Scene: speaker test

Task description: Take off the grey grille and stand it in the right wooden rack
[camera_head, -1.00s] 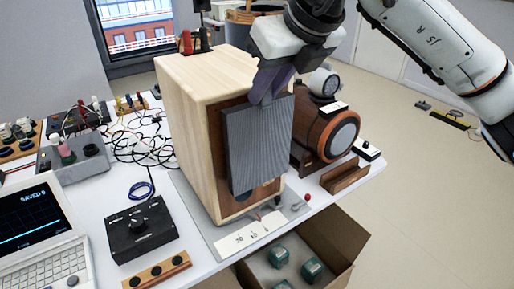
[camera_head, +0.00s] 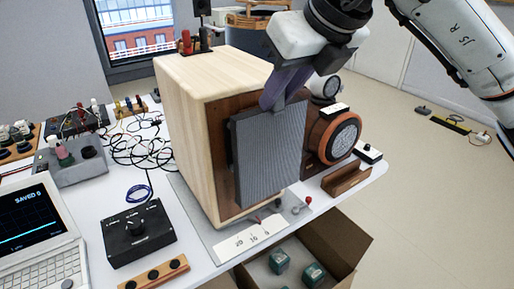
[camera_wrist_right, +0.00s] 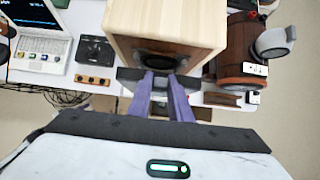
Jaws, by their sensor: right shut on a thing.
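The grey grille (camera_head: 268,155) is a ribbed panel in front of the dark brown face of the pale wooden speaker cabinet (camera_head: 190,130). My right gripper (camera_head: 284,95) is shut on its top edge with purple fingers. In the right wrist view the fingers (camera_wrist_right: 169,92) hold the dark grille edge (camera_wrist_right: 130,74), and a gap shows the speaker's front and round driver (camera_wrist_right: 160,58) behind it. The right wooden rack (camera_head: 345,180) is a small brown slotted block on the table to the right of the cabinet. My left gripper is not in view.
An open cardboard box (camera_head: 335,240) with green items stands below the table's front edge. A brown cylindrical device (camera_head: 335,135) stands behind the rack. A black knob box (camera_head: 138,232), a laptop (camera_head: 40,225) and loose cables are at left. A marked card (camera_head: 250,238) lies before the cabinet.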

